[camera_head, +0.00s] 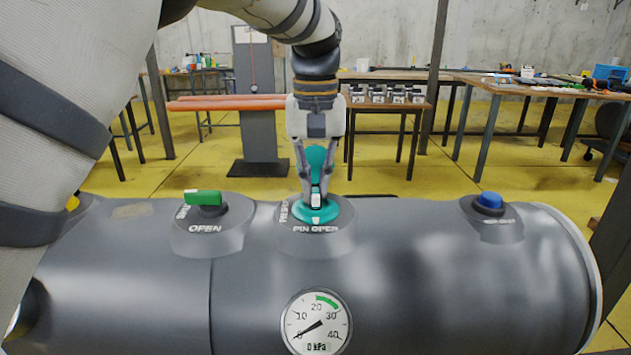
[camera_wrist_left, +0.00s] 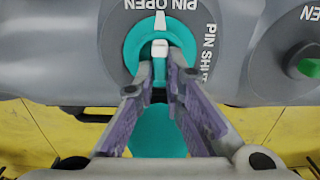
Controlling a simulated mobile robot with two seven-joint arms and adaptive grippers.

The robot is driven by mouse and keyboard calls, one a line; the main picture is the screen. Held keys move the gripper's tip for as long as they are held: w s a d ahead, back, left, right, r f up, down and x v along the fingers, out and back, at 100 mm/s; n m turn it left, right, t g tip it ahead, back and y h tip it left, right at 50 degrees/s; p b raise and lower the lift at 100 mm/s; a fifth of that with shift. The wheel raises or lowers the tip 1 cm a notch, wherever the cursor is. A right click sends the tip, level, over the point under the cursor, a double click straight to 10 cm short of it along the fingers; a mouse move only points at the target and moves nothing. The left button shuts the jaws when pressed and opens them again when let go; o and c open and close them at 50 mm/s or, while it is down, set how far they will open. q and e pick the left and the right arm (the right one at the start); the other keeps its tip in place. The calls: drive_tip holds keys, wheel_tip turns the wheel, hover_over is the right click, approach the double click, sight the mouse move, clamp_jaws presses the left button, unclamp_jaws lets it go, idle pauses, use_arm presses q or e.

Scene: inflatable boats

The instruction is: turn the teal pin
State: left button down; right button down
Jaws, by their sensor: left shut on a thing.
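The teal pin (camera_head: 330,214) sits in a round collar on top of the grey inflatable tube (camera_head: 420,270). White lettering by it reads "PIN OPEN", and "PIN SHUT" shows at its side in the left wrist view. My left gripper (camera_head: 316,192) points down onto the pin from above, its fingers shut on the pin's raised middle part. In the left wrist view the pin (camera_wrist_left: 131,50) has a white mark pointing at "PIN OPEN", and the fingertips (camera_wrist_left: 160,75) close around its white-tipped part. A teal rounded part shows between and behind the fingers. My right gripper is not in view.
A green handle (camera_head: 203,197) marked "OPEN" stands left of the pin, and a blue knob (camera_head: 489,200) stands to the right. A gauge (camera_head: 316,322) on the tube's front reads about 0 kPa. Tables (camera_head: 540,88) with tools stand behind on yellow floor.

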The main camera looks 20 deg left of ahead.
sight(315, 189)
use_arm(q)
drive_tip(key=c, duration=1.7)
unclamp_jaws()
wheel_tip(315, 189, up, 12)
drive_tip(key=shift+r, duration=0.1)
